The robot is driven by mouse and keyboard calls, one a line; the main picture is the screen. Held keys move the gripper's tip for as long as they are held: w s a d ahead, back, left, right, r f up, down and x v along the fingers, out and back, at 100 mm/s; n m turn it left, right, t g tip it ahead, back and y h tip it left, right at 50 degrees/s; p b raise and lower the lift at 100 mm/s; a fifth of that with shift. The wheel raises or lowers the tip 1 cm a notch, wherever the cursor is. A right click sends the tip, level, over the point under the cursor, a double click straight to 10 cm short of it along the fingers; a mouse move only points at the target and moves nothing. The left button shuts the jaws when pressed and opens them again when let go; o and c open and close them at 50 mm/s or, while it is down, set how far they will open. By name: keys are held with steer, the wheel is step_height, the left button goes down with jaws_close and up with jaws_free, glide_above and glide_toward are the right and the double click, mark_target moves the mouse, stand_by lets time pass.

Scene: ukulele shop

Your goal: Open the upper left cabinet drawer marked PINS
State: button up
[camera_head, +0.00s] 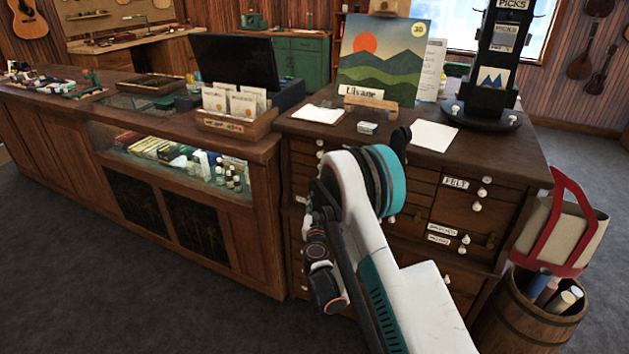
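The wooden drawer cabinet (515,215) stands right of centre, with rows of small drawers and white knobs. My white arm with a teal ring crosses in front of it and hides much of its middle and left drawers. A narrow strip of the upper left drawers (303,160) shows left of my arm, with small pale labels or knobs at its edge. I cannot read a PINS label. On the right side, a drawer marked FELT (457,198) looks shut. I cannot make out my gripper's fingers; they are hidden or out of view.
A long counter with a glass display (180,160) adjoins the cabinet on the left. The cabinet top holds a landscape picture (385,60), papers (433,135) and a black picks stand (490,75). A barrel (525,315) stands at the right. Grey carpet (70,250) is open at front left.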

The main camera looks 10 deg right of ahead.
steer(key=b+x, duration=0.4)
steer(key=x, duration=0.9)
steer(key=shift+w, duration=0.4)
steer(key=shift+a+f, duration=0.1)
jaws_close()
